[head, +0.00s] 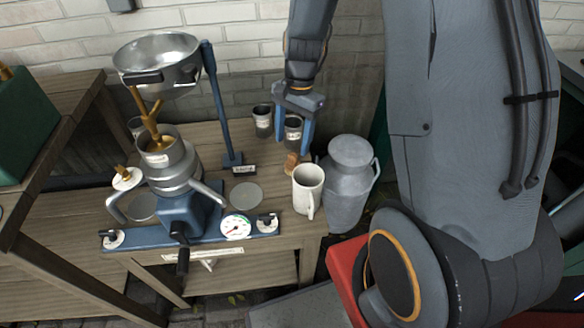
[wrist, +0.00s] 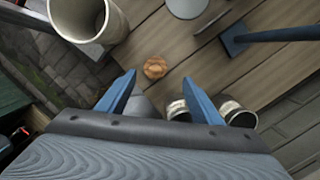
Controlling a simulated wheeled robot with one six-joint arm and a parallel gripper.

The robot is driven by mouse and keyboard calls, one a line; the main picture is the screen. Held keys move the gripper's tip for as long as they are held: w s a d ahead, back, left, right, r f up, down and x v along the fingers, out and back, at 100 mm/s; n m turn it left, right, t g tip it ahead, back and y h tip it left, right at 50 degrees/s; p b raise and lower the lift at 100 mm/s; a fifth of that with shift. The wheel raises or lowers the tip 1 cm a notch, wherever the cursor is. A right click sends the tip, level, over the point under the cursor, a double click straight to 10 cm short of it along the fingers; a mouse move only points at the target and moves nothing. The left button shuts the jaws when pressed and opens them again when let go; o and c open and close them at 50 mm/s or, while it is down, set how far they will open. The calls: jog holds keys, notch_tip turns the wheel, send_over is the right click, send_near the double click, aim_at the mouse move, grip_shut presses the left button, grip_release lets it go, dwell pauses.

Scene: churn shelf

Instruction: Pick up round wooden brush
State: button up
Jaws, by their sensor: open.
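The round wooden brush (head: 291,160) is a small brown piece on the wooden table, behind the white mug. In the wrist view the brush (wrist: 155,68) shows as a small orange-brown round, ahead of my fingertips and between their lines. My gripper (head: 293,146) points down over it with its blue fingers apart. In the wrist view my gripper (wrist: 160,88) is open with nothing between the fingers. I cannot tell the exact height of the fingertips above the brush.
The white mug (head: 308,188) stands close in front of the brush. A grey metal can (head: 348,180) is to the right. Two dark cups (wrist: 230,112) stand near my fingers. A blue post (head: 222,110) and separator (head: 175,185) are to the left.

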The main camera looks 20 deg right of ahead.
aim_at(293, 155)
jog(key=f, duration=0.3)
jog(key=s+f, duration=0.1)
jog(key=f, duration=0.2)
jog(key=shift+s+a, duration=0.1)
jog(key=shift+s, duration=0.05)
jog(key=shift+a+f, duration=0.1)
jog(key=shift+f, duration=0.55)
jog(key=shift+c, duration=0.5)
jog(key=c, duration=1.1)
jog(key=shift+r, duration=0.1)
jog(key=shift+c, duration=0.2)
